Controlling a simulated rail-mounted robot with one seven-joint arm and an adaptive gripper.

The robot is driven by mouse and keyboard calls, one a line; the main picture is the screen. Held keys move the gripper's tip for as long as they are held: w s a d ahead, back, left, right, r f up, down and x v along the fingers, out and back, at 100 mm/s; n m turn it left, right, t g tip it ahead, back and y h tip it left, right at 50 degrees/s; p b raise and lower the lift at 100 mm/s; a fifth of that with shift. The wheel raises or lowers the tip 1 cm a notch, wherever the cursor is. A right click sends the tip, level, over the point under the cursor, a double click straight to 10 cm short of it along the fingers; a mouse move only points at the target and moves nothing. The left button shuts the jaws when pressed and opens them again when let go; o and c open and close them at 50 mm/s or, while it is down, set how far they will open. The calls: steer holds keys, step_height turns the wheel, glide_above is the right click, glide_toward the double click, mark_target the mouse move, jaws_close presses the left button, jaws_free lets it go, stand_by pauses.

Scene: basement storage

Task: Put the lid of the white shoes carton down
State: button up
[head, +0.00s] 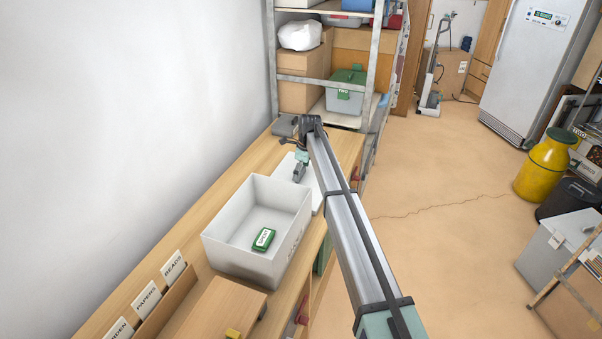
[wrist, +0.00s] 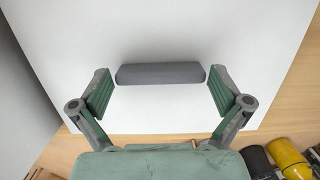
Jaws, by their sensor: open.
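The white shoes carton (head: 285,252) stands open on the wooden bench, with a small green box lying inside it. Its white lid (head: 286,168) lies flat just behind the carton. In the wrist view the lid (wrist: 160,30) fills most of the picture, with a dark grey bar handle (wrist: 160,73) on top. My gripper (head: 300,172) is over the lid. In the wrist view my gripper (wrist: 160,92) is open, one finger near each end of the handle, with gaps between. The lid's underside is hidden, so I cannot tell whether it fully touches the bench.
A small green box (head: 263,239) is in the carton. A wooden file box with labelled cards (head: 147,299) and a brown box (head: 222,312) stand nearer. A metal shelf (head: 273,70) rises at the bench's far end. The wall borders the left; open floor lies right.

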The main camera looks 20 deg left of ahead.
mark_target(306, 178)
step_height(306, 178, up, 12)
steer(key=d+b, duration=0.1)
steer(key=b, duration=0.1)
steer(key=shift+d+f, duration=0.15)
steer(key=shift+d, duration=0.2)
steer(key=shift+d, duration=0.1)
